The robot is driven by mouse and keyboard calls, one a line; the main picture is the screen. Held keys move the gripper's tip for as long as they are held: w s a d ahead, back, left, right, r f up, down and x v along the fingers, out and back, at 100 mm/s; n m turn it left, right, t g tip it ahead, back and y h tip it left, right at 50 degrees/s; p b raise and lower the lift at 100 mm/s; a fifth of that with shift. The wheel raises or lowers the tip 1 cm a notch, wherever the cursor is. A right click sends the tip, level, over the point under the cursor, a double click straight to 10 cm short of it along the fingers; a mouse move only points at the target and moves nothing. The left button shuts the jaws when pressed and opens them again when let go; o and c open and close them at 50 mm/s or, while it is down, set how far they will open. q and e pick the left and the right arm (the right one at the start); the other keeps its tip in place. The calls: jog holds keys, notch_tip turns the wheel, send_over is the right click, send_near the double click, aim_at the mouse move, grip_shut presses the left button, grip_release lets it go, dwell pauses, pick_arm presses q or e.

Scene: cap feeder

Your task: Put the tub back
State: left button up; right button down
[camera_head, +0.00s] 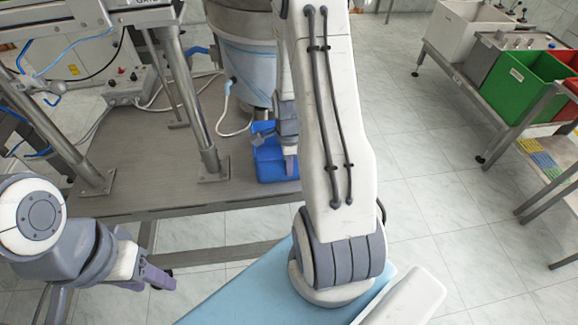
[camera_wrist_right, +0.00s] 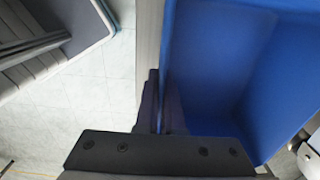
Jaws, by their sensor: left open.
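The blue tub (camera_head: 270,161) is at the right end of the grey metal table, below the feeder drum. My right arm hides part of it in the head view. In the right wrist view the tub (camera_wrist_right: 205,60) fills the right half and its inside looks empty. My right gripper (camera_wrist_right: 162,112) has one finger on each side of the tub's near wall and looks shut on it. It also shows at the tub in the head view (camera_head: 290,160). My left gripper (camera_head: 158,277) is open and empty, low at the left, in front of the table.
The feeder drum (camera_head: 245,65) stands on the grey table (camera_head: 150,185), with metal posts and a control box (camera_head: 130,85) to its left. A rack at the right holds a green bin (camera_head: 525,85) and other bins. The tiled floor between table and rack is clear.

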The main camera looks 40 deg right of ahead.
jog(key=shift+f, duration=0.1)
jog(key=c, duration=1.4)
grip_release()
jog(key=o, duration=0.4)
jog(key=shift+c, duration=0.2)
